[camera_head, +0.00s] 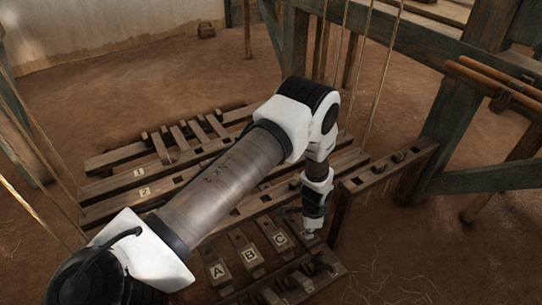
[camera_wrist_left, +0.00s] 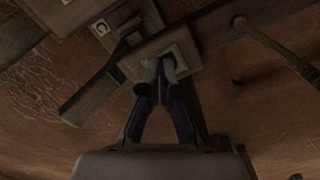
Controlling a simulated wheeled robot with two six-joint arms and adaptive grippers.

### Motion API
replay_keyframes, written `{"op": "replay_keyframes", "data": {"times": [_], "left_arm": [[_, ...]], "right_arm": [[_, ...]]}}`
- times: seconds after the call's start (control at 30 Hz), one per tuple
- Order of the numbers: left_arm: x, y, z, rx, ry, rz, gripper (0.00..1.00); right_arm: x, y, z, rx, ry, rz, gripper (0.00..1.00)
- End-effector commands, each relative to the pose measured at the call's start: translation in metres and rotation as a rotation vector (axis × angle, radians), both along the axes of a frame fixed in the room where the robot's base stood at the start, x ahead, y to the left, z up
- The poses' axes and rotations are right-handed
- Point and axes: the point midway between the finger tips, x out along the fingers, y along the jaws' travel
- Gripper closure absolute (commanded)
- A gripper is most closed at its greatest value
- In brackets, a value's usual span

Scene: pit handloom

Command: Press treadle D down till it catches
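Treadles A (camera_head: 217,270), B (camera_head: 250,254) and C (camera_head: 280,240) lie in a row with pale letter plates. C also shows in the left wrist view (camera_wrist_left: 102,29). Beside C is another treadle end, by its place treadle D (camera_wrist_left: 137,50), with a pale plate whose letter is covered by my fingers. My left gripper (camera_head: 309,232) points down over that treadle. In the left wrist view its fingers (camera_wrist_left: 161,72) are together, with the tips over the plate and nothing held between them. Contact with the treadle cannot be told for sure. My right gripper is out of view.
Long slatted beams marked 1 (camera_head: 139,172) and 2 (camera_head: 144,191) lie behind the treadles. A short wooden rail (camera_head: 385,168) stands just right of my left gripper. Thick loom posts (camera_head: 463,105) and hanging cords stand farther right. Bare earth floor is open at the front right.

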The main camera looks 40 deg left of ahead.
Motion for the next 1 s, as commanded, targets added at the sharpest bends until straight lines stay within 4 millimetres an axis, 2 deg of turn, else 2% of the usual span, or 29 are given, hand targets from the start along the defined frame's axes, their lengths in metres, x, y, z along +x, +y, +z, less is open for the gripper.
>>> {"op": "replay_keyframes", "data": {"times": [0.87,1.0], "left_arm": [[-0.001,0.000,-0.056,0.000,0.001,0.001,1.00],[0.000,0.000,-0.054,-0.001,0.001,0.001,1.00]], "right_arm": [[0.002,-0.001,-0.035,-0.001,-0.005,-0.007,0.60],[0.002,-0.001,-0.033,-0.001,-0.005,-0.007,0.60]]}}
